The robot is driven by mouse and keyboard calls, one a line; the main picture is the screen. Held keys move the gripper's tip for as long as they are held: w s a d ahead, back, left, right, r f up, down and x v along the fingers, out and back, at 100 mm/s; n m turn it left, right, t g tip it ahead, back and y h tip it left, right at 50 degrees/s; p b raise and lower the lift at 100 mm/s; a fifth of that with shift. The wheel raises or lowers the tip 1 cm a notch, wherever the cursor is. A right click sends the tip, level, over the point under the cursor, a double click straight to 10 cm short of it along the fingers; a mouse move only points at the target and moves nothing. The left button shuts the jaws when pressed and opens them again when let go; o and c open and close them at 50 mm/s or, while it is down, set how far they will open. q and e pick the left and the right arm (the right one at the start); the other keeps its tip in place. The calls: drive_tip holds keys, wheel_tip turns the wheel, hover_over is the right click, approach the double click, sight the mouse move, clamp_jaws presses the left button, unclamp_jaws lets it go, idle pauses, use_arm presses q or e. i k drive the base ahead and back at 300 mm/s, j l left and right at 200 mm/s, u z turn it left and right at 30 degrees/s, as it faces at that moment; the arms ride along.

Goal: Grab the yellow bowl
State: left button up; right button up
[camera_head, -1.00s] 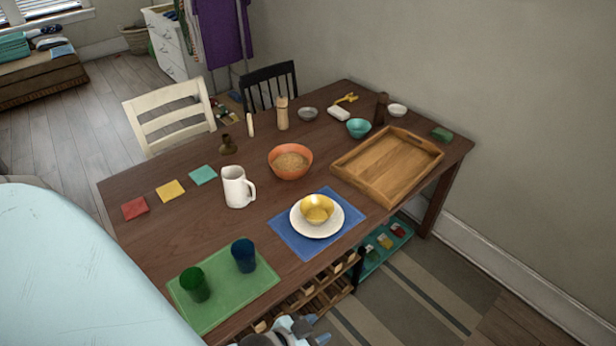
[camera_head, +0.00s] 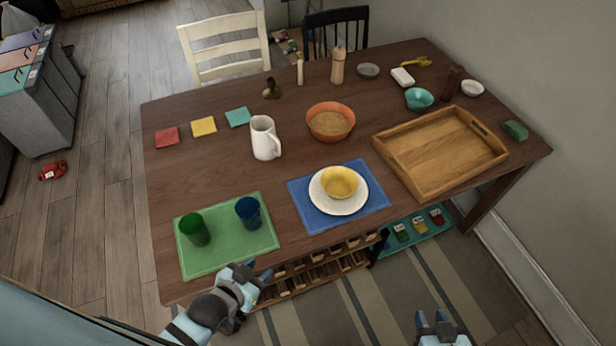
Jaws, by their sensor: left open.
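The yellow bowl (camera_head: 340,181) sits on a white plate (camera_head: 325,203) on the blue placemat (camera_head: 375,205), near the table's front edge. My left gripper (camera_head: 258,269) is open and empty at the front edge, just below the green placemat and to the left of the bowl. My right gripper (camera_head: 431,316) is low at the bottom of the view, in front of the table and to the right of the bowl. Its two fingertips show apart with nothing between them. Neither gripper touches the bowl.
A wooden tray (camera_head: 386,148) lies right of the bowl. An orange bowl (camera_head: 330,122) and white pitcher (camera_head: 263,139) stand behind it. Green (camera_head: 194,230) and blue (camera_head: 248,212) cups stand on the green placemat (camera_head: 228,246). A slatted rack (camera_head: 317,274) is below the table edge.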

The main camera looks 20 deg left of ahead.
sight(339, 183)
drive_tip(key=i+l+u, duration=0.1)
drive_tip(key=l+u, duration=0.15)
drive_tip(key=u, duration=0.15)
drive_tip(key=l+u, duration=0.25)
drive_tip(key=u, duration=0.15)
drive_tip(key=i+l+u, duration=0.1)
drive_tip(key=l+u, duration=0.6)
drive_tip(key=k+l+u, duration=0.1)
drive_tip(key=l+u, duration=0.25)
